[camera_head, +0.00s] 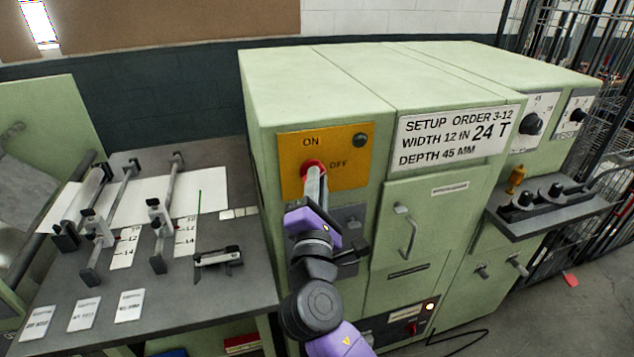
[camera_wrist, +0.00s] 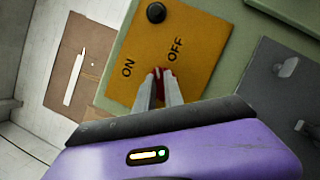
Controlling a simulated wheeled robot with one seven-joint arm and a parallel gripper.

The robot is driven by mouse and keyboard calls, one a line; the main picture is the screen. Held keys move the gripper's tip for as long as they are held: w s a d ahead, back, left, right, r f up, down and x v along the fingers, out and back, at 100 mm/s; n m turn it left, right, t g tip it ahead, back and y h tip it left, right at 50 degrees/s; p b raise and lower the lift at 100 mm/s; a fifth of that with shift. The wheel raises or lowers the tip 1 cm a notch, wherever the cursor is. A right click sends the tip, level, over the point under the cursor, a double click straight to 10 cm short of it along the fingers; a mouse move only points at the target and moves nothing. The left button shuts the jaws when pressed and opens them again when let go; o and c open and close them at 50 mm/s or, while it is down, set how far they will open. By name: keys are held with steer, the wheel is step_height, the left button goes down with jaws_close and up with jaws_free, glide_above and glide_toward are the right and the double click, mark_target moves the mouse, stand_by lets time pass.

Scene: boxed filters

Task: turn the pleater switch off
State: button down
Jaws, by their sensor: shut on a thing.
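The pleater switch is a red knob (camera_head: 312,166) on a yellow plate (camera_head: 345,178) marked ON and OFF, on the front of the green machine. My gripper (camera_head: 316,172) is at the plate, with its fingers shut on the red knob. In the wrist view the knob (camera_wrist: 163,76) shows red between and around the fingertips (camera_wrist: 160,82), between the words ON and OFF. The fingers cover most of the knob, so I cannot tell which way it points. A dark round lamp (camera_head: 360,140) sits at the plate's upper right and looks unlit.
A setup sign (camera_head: 455,135) and a handled door (camera_head: 405,230) are right of the plate. A grey fitting (camera_head: 352,222) is just below it. A dark bench (camera_head: 215,285) with rails and cards stands left. A small lit lamp (camera_head: 430,306) is low on the machine.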

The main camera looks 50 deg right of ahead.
steer(key=shift+m+g+y+p, duration=0.4)
steer(key=shift+m+g, duration=0.25)
steer(key=shift+m, duration=1.2)
steer(key=shift+m+g+y+p, duration=0.35)
steer(key=shift+m+g, duration=0.3)
steer(key=shift+m, duration=1.2)
steer(key=c, duration=1.4)
jaws_free()
steer(key=shift+c, duration=0.2)
steer(key=shift+a, duration=0.1)
steer(key=b+v, duration=0.1)
steer(key=v, duration=0.6)
steer(key=shift+s+a+b, duration=0.25)
steer(key=shift+b, duration=0.15)
